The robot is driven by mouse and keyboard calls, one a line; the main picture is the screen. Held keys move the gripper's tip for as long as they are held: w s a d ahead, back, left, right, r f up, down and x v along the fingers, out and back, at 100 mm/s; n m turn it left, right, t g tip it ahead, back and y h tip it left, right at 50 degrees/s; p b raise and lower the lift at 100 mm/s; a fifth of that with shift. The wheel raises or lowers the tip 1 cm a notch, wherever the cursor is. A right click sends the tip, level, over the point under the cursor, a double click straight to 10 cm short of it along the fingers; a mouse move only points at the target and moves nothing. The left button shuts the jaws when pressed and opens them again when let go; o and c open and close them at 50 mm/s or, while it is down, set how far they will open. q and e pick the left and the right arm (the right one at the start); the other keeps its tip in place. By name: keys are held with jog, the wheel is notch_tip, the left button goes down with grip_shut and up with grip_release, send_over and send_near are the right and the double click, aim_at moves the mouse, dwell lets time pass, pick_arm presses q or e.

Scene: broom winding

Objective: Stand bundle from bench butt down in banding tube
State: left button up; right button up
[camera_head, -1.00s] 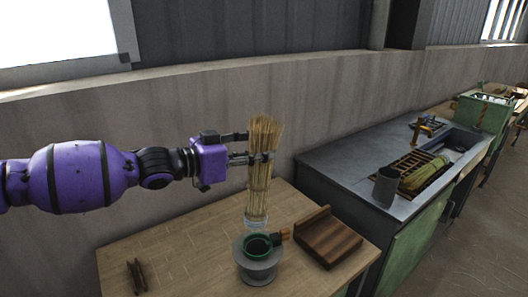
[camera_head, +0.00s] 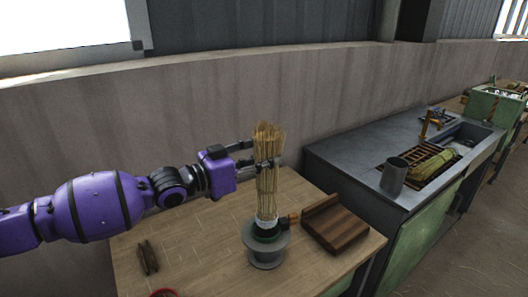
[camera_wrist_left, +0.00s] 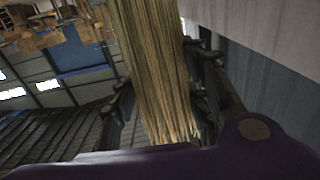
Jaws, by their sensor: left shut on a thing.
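My left gripper (camera_head: 262,163) is shut on a straw bundle (camera_head: 267,190), around its upper half. The bundle stands nearly upright, with its frayed end up and a pale band near its lower end. Directly under it on the bench is the banding tube (camera_head: 266,253), a grey flanged piece with a green collar. The bundle's butt is at the mouth of the tube and its lowest part is hidden by the collar; how deep it sits I cannot tell. In the left wrist view the straw (camera_wrist_left: 155,70) runs between the fingers. My right gripper is not in view.
The wooden bench (camera_head: 200,245) also holds a dark wooden block (camera_head: 335,228) right of the tube and small dark sticks (camera_head: 148,257) at left. A red rim (camera_head: 163,293) shows at the bottom edge. A grey metal bench (camera_head: 340,155) with a grey cup (camera_head: 394,176) stands to the right.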

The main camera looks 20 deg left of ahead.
aim_at(259, 193)
pick_arm(q)
notch_tip(259, 193, down, 2)
jog(key=shift+f+b, duration=0.25)
jog(key=shift+b, duration=0.15)
jog(key=shift+f+b, duration=1.15)
jog(key=shift+f, duration=2.1)
jog(key=shift+f+b, duration=0.3)
jog(key=shift+f, duration=0.55)
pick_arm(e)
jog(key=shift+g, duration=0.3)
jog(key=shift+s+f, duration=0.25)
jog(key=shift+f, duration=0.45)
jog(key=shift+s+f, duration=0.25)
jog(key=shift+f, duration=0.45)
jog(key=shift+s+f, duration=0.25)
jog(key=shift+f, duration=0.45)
pick_arm(q)
jog(key=o, duration=1.2)
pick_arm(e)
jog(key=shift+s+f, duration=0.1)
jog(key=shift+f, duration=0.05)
pick_arm(q)
jog(key=shift+o, duration=0.2)
jog(key=shift+a, duration=0.1)
jog(key=shift+s+a+f, duration=0.1)
jog(key=shift+s+a, duration=0.1)
jog(key=shift+s, duration=0.1)
jog(key=v, duration=1.1)
